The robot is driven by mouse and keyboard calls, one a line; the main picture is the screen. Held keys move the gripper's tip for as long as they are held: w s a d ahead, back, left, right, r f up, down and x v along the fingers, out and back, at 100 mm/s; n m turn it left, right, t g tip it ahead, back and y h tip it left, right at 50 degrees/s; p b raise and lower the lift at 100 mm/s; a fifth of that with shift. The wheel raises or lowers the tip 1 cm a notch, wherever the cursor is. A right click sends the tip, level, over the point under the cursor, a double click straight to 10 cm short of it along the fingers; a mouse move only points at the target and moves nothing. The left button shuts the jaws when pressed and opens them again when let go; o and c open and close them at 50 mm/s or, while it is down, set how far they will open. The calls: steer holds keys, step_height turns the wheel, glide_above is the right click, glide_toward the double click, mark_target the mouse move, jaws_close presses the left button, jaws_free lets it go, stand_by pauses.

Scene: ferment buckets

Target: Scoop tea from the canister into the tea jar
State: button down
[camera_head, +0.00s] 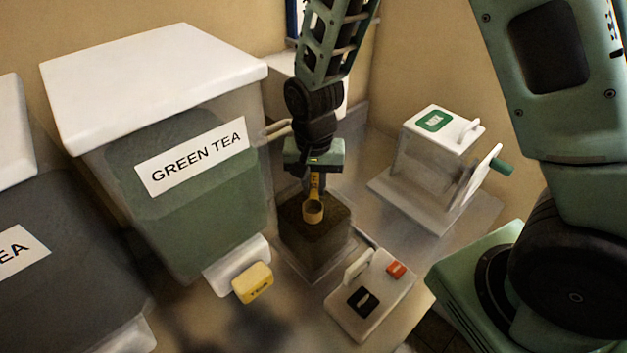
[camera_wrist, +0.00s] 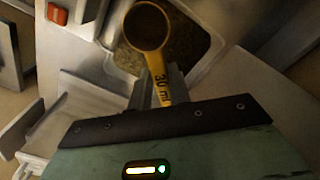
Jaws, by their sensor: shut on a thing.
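My gripper (camera_head: 314,172) points down and is shut on the handle of a yellow scoop (camera_head: 313,211). The scoop also shows in the wrist view (camera_wrist: 147,27), where its handle reads "30 ml". Its bowl is over the open clear canister (camera_head: 318,252), which has dark tea inside. I cannot tell whether the bowl touches the tea, or whether it holds any. A clear box with a white lid and green label (camera_head: 427,150) stands to the right; I cannot tell whether it is the tea jar.
A large white-lidded bin labelled GREEN TEA (camera_head: 195,160) stands left, with a yellow tap handle (camera_head: 253,283) at its foot. A small white panel with red and black buttons (camera_head: 370,295) lies in front right of the canister. Another dark bin (camera_head: 60,290) is at far left.

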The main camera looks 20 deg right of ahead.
step_height(320, 180, down, 10)
steer(key=b, duration=0.6)
steer(key=shift+b, duration=0.35)
steer(key=shift+r, duration=0.15)
stand_by(1.0)
step_height(320, 180, up, 10)
steer(key=p, duration=0.8)
steer(key=shift+p, duration=0.3)
stand_by(0.5)
